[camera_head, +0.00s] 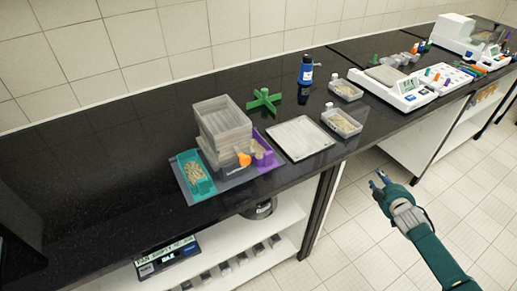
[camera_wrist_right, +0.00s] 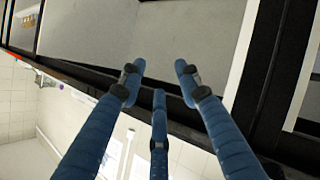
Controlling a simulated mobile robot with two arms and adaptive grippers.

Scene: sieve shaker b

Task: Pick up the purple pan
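The purple pan (camera_head: 268,159) is on the black counter in the head view, at the right side of a stack of clear grey sieve trays (camera_head: 224,128). Something beige shows in it, and the stack and an orange piece (camera_head: 244,160) partly hide it. A teal pan (camera_head: 181,167) with beige grains is at the stack's left. My right gripper (camera_head: 378,179) is out over the floor in front of the counter, well to the right of the purple pan. Its fingers are spread and empty in the wrist view (camera_wrist_right: 160,76). My left gripper is not in view.
A flat silver-white plate (camera_head: 300,138) lies right of the purple pan. A green cross (camera_head: 264,101), a blue bottle (camera_head: 306,71) and small clear trays (camera_head: 343,123) stand behind and right. A white balance (camera_head: 393,89) is farther right. The counter's left part is clear.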

